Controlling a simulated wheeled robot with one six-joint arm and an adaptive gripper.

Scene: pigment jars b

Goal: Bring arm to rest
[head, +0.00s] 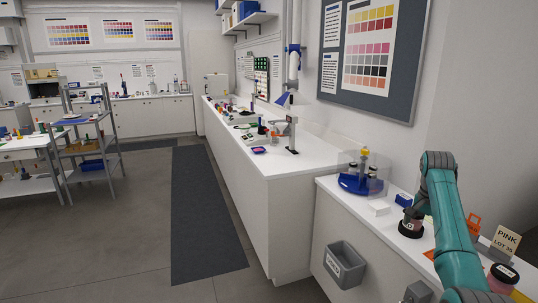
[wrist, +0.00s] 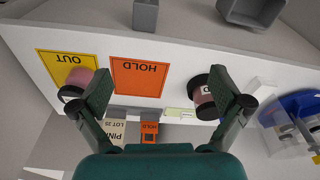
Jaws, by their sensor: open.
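My gripper (wrist: 165,82) is open and empty in the wrist view, its fingers spread above the orange HOLD mat (wrist: 137,77). My teal arm crosses the right of the head view, and I cannot make out the fingers there.
An orange HOLD sign (head: 473,225) and a PINK LOT 25 card (head: 506,240) stand at the counter's back. A blue carousel (head: 358,184) with a clear shield stands farther along, near a white box (head: 378,208). A grey bin (head: 345,264) is at the counter front.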

